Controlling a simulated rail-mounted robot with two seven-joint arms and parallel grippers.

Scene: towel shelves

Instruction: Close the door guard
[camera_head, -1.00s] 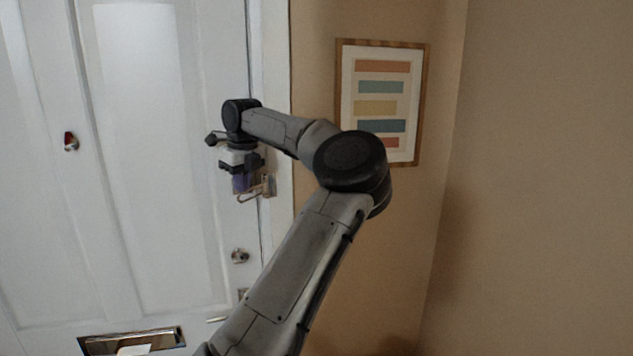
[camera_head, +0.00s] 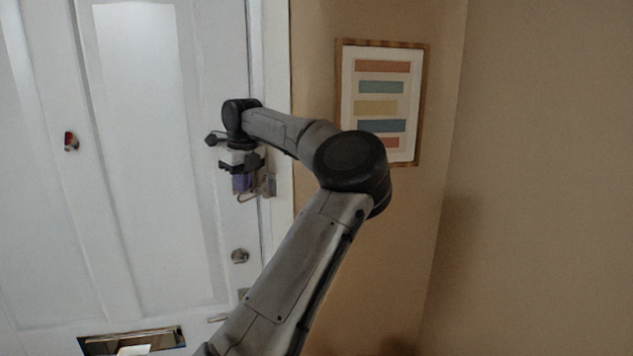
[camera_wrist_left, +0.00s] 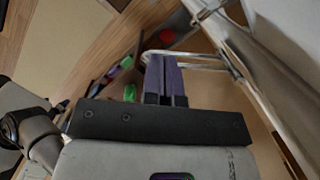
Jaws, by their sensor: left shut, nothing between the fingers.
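The door guard (camera_head: 269,186) is a metal fitting with a swing loop at the right edge of the white door (camera_head: 150,180), by the frame. My left gripper (camera_head: 242,184), with purple fingers, is in front of the door's edge, beside the loop, and hides part of it. In the left wrist view the guard's U-shaped loop (camera_wrist_left: 205,60) passes close by the tips of my shut, empty fingers (camera_wrist_left: 163,60). I cannot tell whether they touch it. My right gripper is not in view.
A red-marked knob (camera_head: 71,141), a round lock (camera_head: 240,256) and a brass mail slot (camera_head: 132,341) are on the door. A framed picture (camera_head: 382,100) hangs on the tan wall right of the frame. Small coloured items (camera_wrist_left: 122,72) lie far below.

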